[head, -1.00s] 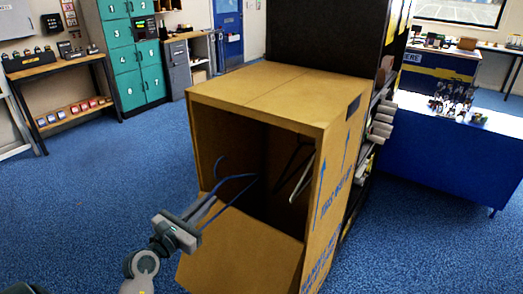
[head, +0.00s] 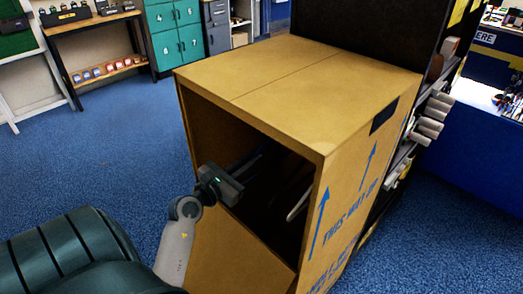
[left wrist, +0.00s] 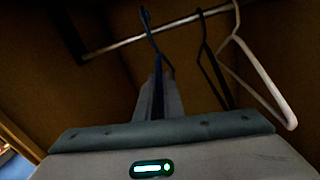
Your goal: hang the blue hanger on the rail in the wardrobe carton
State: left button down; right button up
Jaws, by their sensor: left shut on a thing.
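The wardrobe carton (head: 275,75) stands open at the front, its front flap (head: 235,255) folded down. My left gripper (head: 252,160) reaches through the opening into the dark inside; it also shows in the left wrist view (left wrist: 158,88). It is shut on the blue hanger (left wrist: 153,45), whose hook end rises to the rail (left wrist: 115,47). The hook crosses the rail in the picture; I cannot tell whether it rests on it. The hanger's lower part is hidden by my gripper. My right gripper is not in view.
A black hanger (left wrist: 211,68) and a white hanger (left wrist: 257,75) hang on the rail, right of the blue one. The carton's walls close in around my gripper. A dark shelf unit with rolls (head: 430,120) stands right behind the carton. Blue floor (head: 100,150) is free at left.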

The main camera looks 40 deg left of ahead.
pick_arm(q)
jog(key=shift+w, duration=0.15)
jog(key=shift+r, duration=0.1)
jog(key=shift+s, duration=0.2)
jog(key=shift+w, duration=0.3)
